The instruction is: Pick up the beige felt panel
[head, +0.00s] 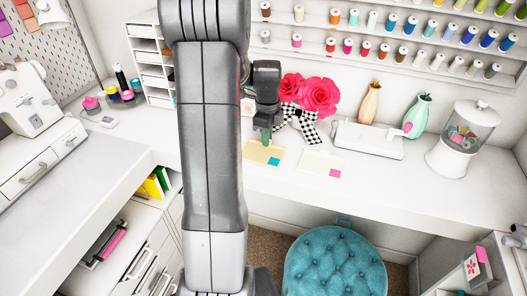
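A yellowish-beige flat panel (254,154) lies on the white desk just right of my arm, with a small teal square on it. A paler cream panel (314,160) with a pink square at its lower right lies to its right. I cannot tell for certain which is the beige felt panel. My gripper (267,136) points down over the upper part of the yellowish panel. A small greenish patch shows at its fingertips. I cannot tell whether the fingers are apart, or whether they touch the panel.
Pink paper flowers (318,94) with a checkered ribbon stand behind the panels. A white paper trimmer (366,141), two vases and a clear jar (474,126) are at the right. A teal tufted stool (335,262) stands below the desk front. The desk before the trimmer is clear.

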